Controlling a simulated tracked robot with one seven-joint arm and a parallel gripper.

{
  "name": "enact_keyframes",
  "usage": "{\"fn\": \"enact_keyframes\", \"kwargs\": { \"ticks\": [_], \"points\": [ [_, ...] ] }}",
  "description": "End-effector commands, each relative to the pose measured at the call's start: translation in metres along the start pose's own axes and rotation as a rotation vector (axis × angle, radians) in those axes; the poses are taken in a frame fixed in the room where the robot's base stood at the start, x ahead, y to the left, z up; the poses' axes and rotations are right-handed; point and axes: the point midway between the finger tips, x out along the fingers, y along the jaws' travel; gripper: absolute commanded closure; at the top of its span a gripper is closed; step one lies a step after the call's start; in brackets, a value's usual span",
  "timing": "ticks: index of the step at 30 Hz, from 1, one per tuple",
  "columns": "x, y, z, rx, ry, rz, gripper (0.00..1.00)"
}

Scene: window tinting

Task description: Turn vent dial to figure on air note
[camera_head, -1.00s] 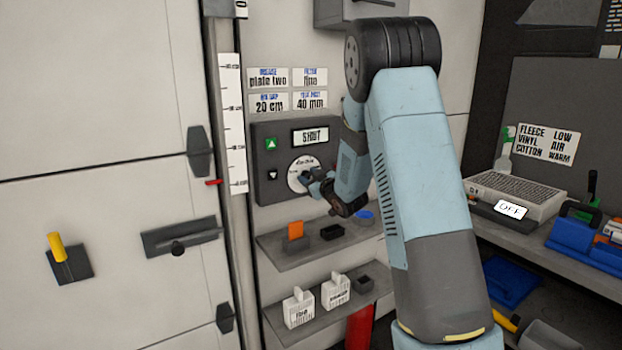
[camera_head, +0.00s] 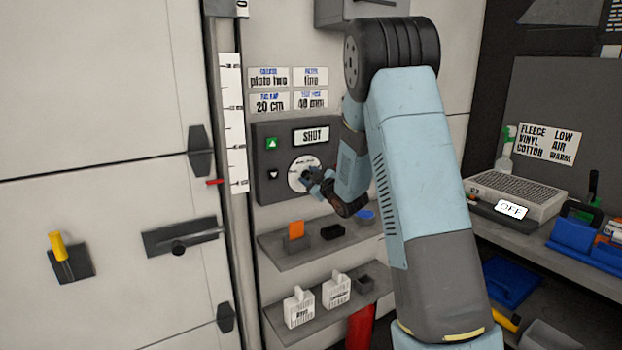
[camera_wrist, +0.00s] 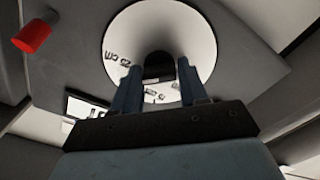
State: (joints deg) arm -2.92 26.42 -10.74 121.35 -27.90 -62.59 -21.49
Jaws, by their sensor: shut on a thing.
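The vent dial (camera_head: 293,185) is a round white disc on a dark grey wall panel (camera_head: 265,140). My gripper (camera_head: 313,181) reaches it from the right. In the wrist view, my gripper (camera_wrist: 158,75) is shut on the dial's dark knob (camera_wrist: 158,64), one finger on each side. The disc (camera_wrist: 190,35) shows "25 cm" at its left; other marks are partly hidden by the fingers. The pointer's exact setting cannot be read. Above the panel, the lower left note (camera_head: 269,102) reads "20 cm"; its small blue heading is blurred. Another note (camera_head: 310,100) reads "40 mm".
The panel has a "SHUT" sign (camera_head: 311,136), a green up button (camera_head: 271,143) and a down button (camera_head: 272,173). A shelf (camera_head: 285,258) with small blocks sits just below. A red knob (camera_wrist: 33,36) shows in the wrist view. A bench stands at the right.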

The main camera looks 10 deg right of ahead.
Motion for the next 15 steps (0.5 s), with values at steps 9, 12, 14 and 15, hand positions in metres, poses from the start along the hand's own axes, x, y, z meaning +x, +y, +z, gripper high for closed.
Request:
{"fn": "enact_keyframes", "kwargs": {
  "ticks": [9,12,14,15],
  "points": [
    [-0.0002,-0.0029,0.0005,-0.256,-0.001,-0.002,0.88],
    [-0.0001,-0.0037,0.0004,-0.32,-0.001,-0.003,0.88],
    [-0.0001,-0.0041,0.0004,-0.353,0.0,-0.004,0.88],
    [-0.0001,-0.0044,0.0005,-0.374,0.0,-0.004,0.88]
  ]
}}
